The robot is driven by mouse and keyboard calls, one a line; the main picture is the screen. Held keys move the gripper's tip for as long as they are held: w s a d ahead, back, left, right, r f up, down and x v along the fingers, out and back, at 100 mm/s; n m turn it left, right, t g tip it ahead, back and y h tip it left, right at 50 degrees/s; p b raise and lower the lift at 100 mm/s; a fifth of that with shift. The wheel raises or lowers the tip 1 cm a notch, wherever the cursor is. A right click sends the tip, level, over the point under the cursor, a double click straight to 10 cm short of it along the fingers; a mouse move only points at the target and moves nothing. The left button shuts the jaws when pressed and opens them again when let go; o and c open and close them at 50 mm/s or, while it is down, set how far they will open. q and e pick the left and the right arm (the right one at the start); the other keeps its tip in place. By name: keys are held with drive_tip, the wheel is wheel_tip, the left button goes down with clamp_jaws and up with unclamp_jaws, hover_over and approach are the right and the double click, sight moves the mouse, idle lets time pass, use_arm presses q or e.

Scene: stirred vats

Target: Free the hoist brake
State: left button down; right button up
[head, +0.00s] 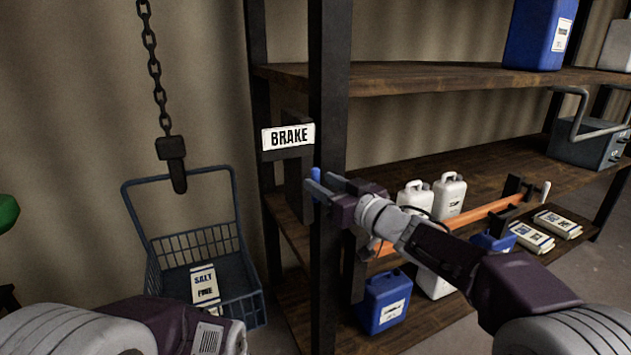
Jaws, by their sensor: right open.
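A white sign reading BRAKE (289,137) is fixed by the dark shelf post. Below it is a dark upright brake housing (294,185), with a small blue knob (315,174) at its right side. My right gripper (316,187) reaches in from the right and is open, its fingertips at the blue knob. I cannot tell whether they touch it. A hoist chain (156,75) hangs at the left, with a dark hook (173,165) near the handle of a blue wire basket (205,245). A salt bag (204,287) is in the basket. My left arm shows at lower left; its gripper is out of view.
The dark shelf post (328,110) stands right beside my right gripper. Shelves behind my right arm hold white jugs (450,195), a blue can (385,302), an orange bar (480,217), bags (558,224) and a grey toolbox (590,143). A large blue canister (537,35) stands above.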

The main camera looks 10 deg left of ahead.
sight(319, 180)
drive_tip(key=x, duration=0.3)
drive_tip(key=shift+w+a, duration=0.1)
drive_tip(key=shift+c, duration=0.2)
clamp_jaws()
